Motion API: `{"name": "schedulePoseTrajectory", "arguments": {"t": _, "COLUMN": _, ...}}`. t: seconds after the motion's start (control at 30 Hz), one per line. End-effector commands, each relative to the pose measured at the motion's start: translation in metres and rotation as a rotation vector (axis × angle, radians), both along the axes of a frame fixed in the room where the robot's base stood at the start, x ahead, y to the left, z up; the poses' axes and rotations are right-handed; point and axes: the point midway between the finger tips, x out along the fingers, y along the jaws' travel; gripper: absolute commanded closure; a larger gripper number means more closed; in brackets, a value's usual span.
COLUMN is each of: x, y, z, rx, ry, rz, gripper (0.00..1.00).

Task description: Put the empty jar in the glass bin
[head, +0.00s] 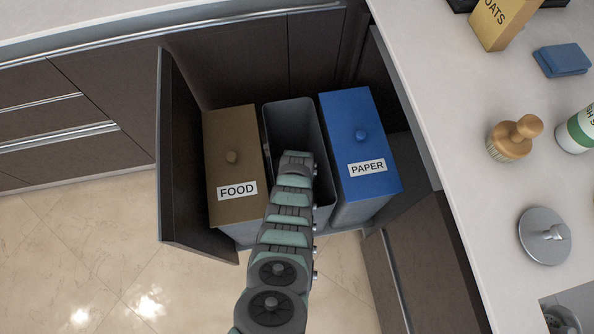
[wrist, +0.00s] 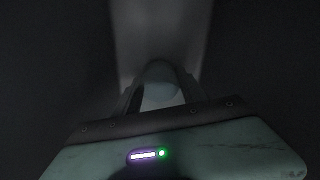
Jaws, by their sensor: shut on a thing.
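My arm reaches down into the open grey middle bin (head: 272,122), which stands between the FOOD and PAPER bins. No label shows on this bin, and my arm covers part of it. In the head view my gripper and the jar are hidden inside the bin. In the dark wrist view my gripper (wrist: 160,92) is shut on a pale, rounded thing, seemingly the jar (wrist: 160,76). Its details are too dim to tell. Whether it touches the bin's floor or walls cannot be told.
The brown-lidded FOOD bin (head: 231,150) is close on the left and the blue-lidded PAPER bin (head: 360,135) close on the right. An open cabinet door (head: 185,160) stands at left. The counter at right holds a brush (head: 515,137), a metal lid (head: 545,236) and a sponge (head: 562,60).

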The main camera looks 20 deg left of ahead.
Motion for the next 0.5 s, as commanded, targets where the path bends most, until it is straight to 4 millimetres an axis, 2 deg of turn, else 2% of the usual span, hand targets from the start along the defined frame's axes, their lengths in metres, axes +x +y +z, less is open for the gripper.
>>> {"name": "schedulePoseTrajectory", "arguments": {"t": 0.27, "x": 0.0004, "y": 0.0002, "z": -0.0001, "rx": 0.000, "ry": -0.001, "rz": 0.000, "gripper": 1.00}}
{"name": "schedulePoseTrajectory", "arguments": {"t": 0.3, "x": 0.0002, "y": 0.0001, "z": -0.0002, "rx": 0.001, "ry": -0.001, "rz": 0.000, "gripper": 0.49}}
{"name": "schedulePoseTrajectory", "arguments": {"t": 0.5, "x": 0.0001, "y": 0.0001, "z": -0.0003, "rx": 0.000, "ry": 0.000, "rz": 0.000, "gripper": 0.32}}
